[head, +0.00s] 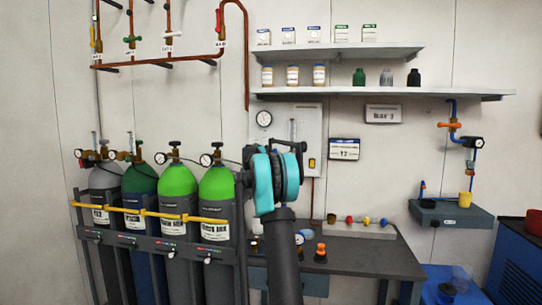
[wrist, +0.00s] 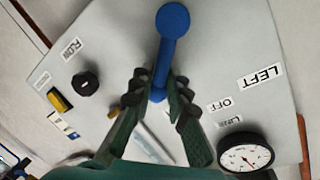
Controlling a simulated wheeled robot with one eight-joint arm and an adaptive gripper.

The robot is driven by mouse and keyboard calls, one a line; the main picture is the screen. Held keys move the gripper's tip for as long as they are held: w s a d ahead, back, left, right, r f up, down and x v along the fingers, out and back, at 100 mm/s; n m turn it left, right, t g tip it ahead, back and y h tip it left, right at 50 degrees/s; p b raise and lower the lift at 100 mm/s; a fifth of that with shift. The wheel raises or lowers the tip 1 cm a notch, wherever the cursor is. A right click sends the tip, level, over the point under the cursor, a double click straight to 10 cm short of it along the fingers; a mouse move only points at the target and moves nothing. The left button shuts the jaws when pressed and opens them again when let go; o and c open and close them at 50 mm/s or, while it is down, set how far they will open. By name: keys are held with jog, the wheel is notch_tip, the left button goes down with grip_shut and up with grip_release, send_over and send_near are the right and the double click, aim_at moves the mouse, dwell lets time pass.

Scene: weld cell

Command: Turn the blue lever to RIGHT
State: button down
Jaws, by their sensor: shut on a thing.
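The blue lever (wrist: 166,50) shows in the wrist view against a light grey panel (wrist: 215,45). One end is a round blue knob at the top of the picture, and the bar runs down between my fingers. My gripper (wrist: 157,86) is shut on the lower part of the bar, with a dark ribbed finger on each side. A LEFT label (wrist: 262,76) and an OFF label (wrist: 220,105) are to the right of the lever. I see no readable RIGHT label. In the head view my arm hides the lever and the gripper.
In the wrist view a round gauge (wrist: 245,156) sits close to the right finger. A black knob (wrist: 85,84), a FLOW label (wrist: 71,48) and a yellow switch (wrist: 60,100) are at the left. In the head view gas cylinders (head: 178,183) stand left of my arm, and a workbench (head: 360,258) is below right.

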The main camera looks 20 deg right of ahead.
jog(key=shift+s+d, duration=0.1)
jog(key=shift+d, duration=0.05)
jog(key=c, duration=1.5)
grip_release()
jog(key=shift+c, duration=0.2)
jog(key=v, duration=1.2)
